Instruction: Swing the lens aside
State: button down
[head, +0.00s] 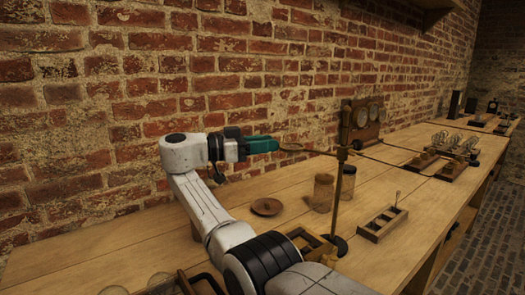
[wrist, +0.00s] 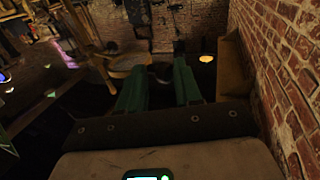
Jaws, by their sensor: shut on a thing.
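A brass stand (head: 341,190) rises from a dark round base on the workbench, with a thin side arm near its top. The lens (head: 292,147) is at the left end of that arm, seen nearly edge-on as a thin rim. My gripper (head: 275,144), with green fingers, is at the left side of the lens, high above the bench, and shut on it. In the wrist view my gripper (wrist: 160,84) shows two green fingers with a small dark part between their tips.
A round wooden lid (head: 267,207) lies to the left. A wooden rack (head: 382,223) stands to the right. A wooden instrument (head: 361,122) stands behind, by the brick wall (head: 240,75).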

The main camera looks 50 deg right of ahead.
jog(key=shift+s+d+f+m+g+y, duration=0.2)
jog(key=shift+d+m+g+y, duration=0.1)
jog(key=shift+d+g, duration=0.3)
jog(key=c, duration=1)
grip_release()
jog(key=shift+c, duration=0.2)
jog(key=shift+a, duration=0.1)
